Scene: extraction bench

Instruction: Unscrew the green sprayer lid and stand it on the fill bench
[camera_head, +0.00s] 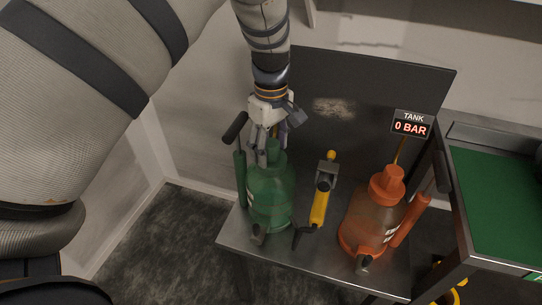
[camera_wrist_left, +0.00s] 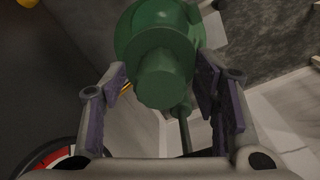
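The green sprayer (camera_head: 268,200) stands upright at the left end of the metal bench (camera_head: 325,258). Its green lid (camera_head: 274,158) is partly hidden by my left gripper (camera_head: 268,150), which comes down from above. In the left wrist view the lid (camera_wrist_left: 165,78) lies between the two purple-padded fingers of the left gripper (camera_wrist_left: 162,80), with gaps on both sides. The fingers are open around it and do not appear to touch it. The lid appears seated on the sprayer. My right gripper is not in view.
An orange sprayer (camera_head: 366,223) stands to the right, below a sign reading TANK 0 BAR (camera_head: 411,124). A yellow and grey tool (camera_head: 322,197) is between the sprayers. A dark panel (camera_head: 350,105) rises behind. A green-topped table (camera_head: 500,205) stands at right.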

